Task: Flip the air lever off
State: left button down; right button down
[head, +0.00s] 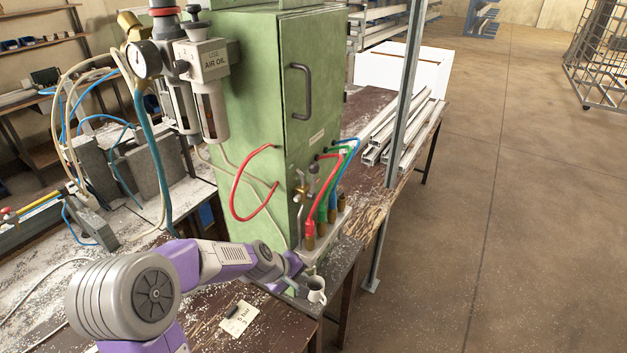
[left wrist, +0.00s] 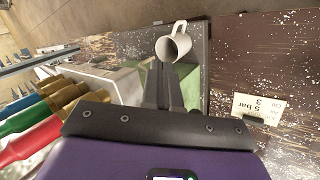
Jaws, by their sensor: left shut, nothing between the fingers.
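A small metal valve with a lever-like handle (head: 302,190) stands at the manifold block on the front of the green cabinet (head: 245,110). I cannot tell for sure that it is the air lever, nor which way it is set. My left gripper (head: 302,286) is low in front of the manifold, beside a white mug (head: 316,291), apart from the valve. In the left wrist view the left fingers (left wrist: 163,70) are shut and empty, their tips close to the mug (left wrist: 174,46). I cannot tell if they touch it. My right gripper is not in view.
Red, green and blue hoses (head: 311,205) with brass fittings rise from the manifold. A gauge (head: 146,59) and air oil unit (head: 209,60) hang left of the cabinet. A "5 bar" card (head: 239,320) lies on the bench. White profiles (head: 405,130) lie behind.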

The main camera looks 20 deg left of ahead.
pick_arm(q)
jog(key=s+d+f+m+g+b, duration=0.1)
jog(key=s+d+f+m, duration=0.15)
jog(key=f, duration=0.45)
jog(key=s+d+f+m+g+b, duration=0.1)
jog(key=s+d+f, duration=0.25)
jog(key=f, duration=0.35)
jog(key=s+d+f+m+g+b, duration=0.1)
jog(key=s+d+f+g, duration=0.15)
jog(key=f, duration=0.45)
jog(key=s+d+f+m+g+h+b, duration=0.1)
jog(key=s+d+f+m+b, duration=0.1)
jog(key=s+d+f+m, duration=0.3)
jog(key=s+d+f, duration=0.3)
jog(key=s+f, duration=0.3)
jog(key=s, duration=0.1)
jog(key=shift+d, duration=0.4)
jog(key=shift+w+d+g, duration=0.1)
jog(key=shift+g, duration=0.15)
